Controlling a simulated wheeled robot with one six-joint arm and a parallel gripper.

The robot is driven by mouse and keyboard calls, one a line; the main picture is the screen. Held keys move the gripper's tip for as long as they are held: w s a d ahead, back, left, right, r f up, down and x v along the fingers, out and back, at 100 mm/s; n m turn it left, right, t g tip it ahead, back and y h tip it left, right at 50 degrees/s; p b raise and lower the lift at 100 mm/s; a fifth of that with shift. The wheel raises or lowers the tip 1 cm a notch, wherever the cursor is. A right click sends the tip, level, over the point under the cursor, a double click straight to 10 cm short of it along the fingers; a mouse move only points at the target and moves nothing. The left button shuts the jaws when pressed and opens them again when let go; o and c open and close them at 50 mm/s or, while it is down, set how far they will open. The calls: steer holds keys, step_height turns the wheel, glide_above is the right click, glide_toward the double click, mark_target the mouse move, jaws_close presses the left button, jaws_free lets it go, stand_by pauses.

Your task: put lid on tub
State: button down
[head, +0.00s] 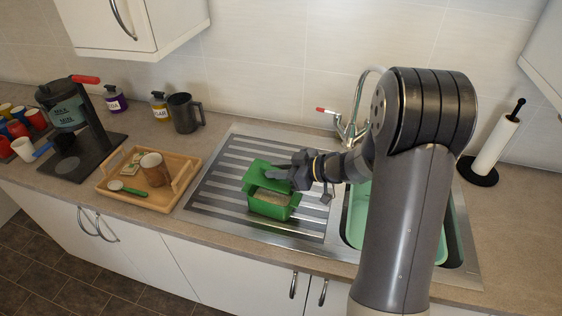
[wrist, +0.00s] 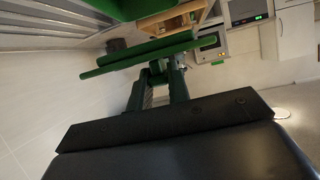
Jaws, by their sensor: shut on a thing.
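The green tub (head: 270,206) stands on the ribbed steel drainboard, with pale contents showing inside. The green lid (head: 268,177) is held tilted above the tub's back left part and leaves its front right open. I cannot tell whether lid and tub touch. My gripper (head: 297,177) is shut on the lid at its right side. In the wrist view, the lid (wrist: 140,54) shows edge-on beyond my gripper (wrist: 160,72), and part of the green tub (wrist: 95,30) shows at the top left.
The drainboard (head: 225,190) is otherwise clear. A wooden tray (head: 113,190) with a brown mug (head: 154,170) lies to its left. The sink holds a mint-green basin (head: 357,215) on the right, and the tap (head: 350,125) stands behind.

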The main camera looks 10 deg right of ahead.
mark_target(278, 182)
steer(key=shift+s+r+p, duration=0.1)
steer(key=shift+p, duration=0.2)
steer(key=shift+f+b, duration=1.3)
steer(key=shift+f, duration=1.1)
steer(key=shift+f+b, duration=0.3)
steer(key=shift+f, duration=0.35)
steer(key=c, duration=1.3)
jaws_free()
steer(key=shift+o, duration=0.2)
steer(key=shift+d, duration=0.15)
steer(key=b+v, duration=0.1)
steer(key=v, duration=0.9)
steer(key=shift+s+d, duration=0.2)
steer(key=shift+d, duration=0.05)
